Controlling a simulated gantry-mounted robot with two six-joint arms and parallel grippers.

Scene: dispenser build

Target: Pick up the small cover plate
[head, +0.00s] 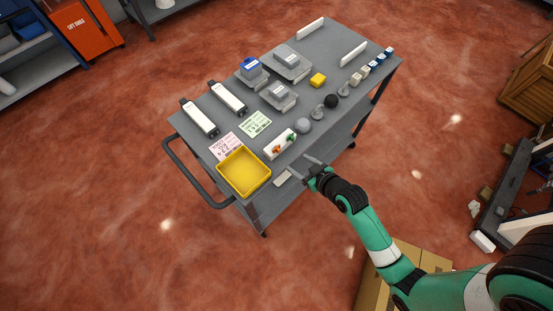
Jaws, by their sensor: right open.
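A small pale flat plate (283,177), which looks like the small cover plate, lies at the front edge of the grey cart top (205,145), just right of the yellow tray. My right gripper (301,166) is open over the front edge, close to the plate's right end. The plate does not look held; whether a finger touches it is too small to tell. My left gripper is not in view.
The yellow tray (244,185) stands left of the plate. A white block with orange and green knobs (280,145) and a grey ball (303,125) are behind my right gripper. A black ball (331,101) and grey housings (278,96) stand farther back.

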